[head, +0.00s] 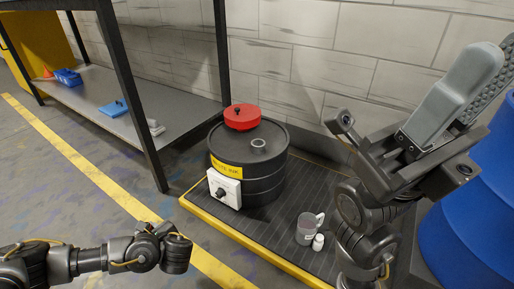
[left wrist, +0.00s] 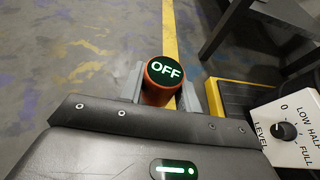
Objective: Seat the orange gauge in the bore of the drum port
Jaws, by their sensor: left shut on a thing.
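The orange gauge (left wrist: 160,92) shows in the left wrist view as a short cylinder with a dark top reading OFF. My left gripper (left wrist: 165,90) is shut on it, with one grey finger on each side. In the head view my left arm comes in at the lower left, but its fingers and the gauge are hidden or out of frame. The drum port (head: 259,145) is a small grey ring on top of the black drum (head: 262,183); its bore is hard to make out.
A red cap (head: 242,117) sits on the drum top behind the port. A white dial box (head: 224,188) is on the drum's front. A shelf post (head: 132,95) rises to the left; a blue barrel (head: 470,215) stands at right.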

